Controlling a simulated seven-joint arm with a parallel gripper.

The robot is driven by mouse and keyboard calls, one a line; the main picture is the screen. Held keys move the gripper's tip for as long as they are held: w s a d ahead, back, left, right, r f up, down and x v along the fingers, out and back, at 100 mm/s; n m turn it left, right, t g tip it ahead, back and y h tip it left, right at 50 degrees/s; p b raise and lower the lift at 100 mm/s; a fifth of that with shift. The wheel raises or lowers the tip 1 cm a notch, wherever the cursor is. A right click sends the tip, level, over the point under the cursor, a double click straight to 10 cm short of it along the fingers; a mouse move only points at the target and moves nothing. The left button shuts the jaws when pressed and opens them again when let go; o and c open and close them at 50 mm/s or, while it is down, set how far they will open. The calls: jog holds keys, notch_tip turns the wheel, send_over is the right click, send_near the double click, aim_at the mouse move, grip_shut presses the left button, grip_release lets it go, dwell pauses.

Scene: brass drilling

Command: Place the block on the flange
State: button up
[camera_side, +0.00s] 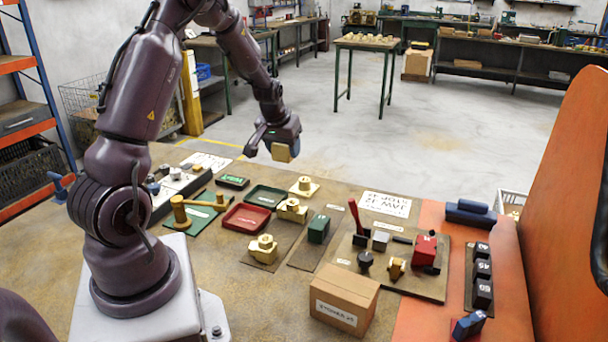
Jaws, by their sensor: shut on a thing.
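My gripper (283,146) is shut on a brass-coloured block (281,154) and holds it in the air above the far edge of the bench. The jaws hide part of the block. Below it to the right, a brass round-topped piece (303,184) stands on a pale square plate. Nearer are a second brass piece (291,209) and a third brass piece (264,248), each a block with a round boss on top. I cannot tell which of these is the flange. The held block is apart from all of them.
A red tray (246,218) and a dark green tray (266,195) lie left of the brass pieces. A green box (318,229), a cardboard box (345,297) and a board with a red-handled lever (357,217) stand to the right.

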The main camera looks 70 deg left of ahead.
send_near(304, 179)
jog(key=shift+w+a+f, duration=0.2)
jog(key=shift+w+a, duration=0.25)
jog(key=shift+w, duration=0.05)
jog(key=shift+w+a+f, duration=0.2)
jog(key=shift+w+a, duration=0.2)
jog(key=shift+w, duration=0.1)
jog(key=shift+w+a+f, duration=0.4)
jog(key=shift+f, duration=1.85)
jog(key=shift+f, duration=0.2)
jog(key=o, duration=1.3)
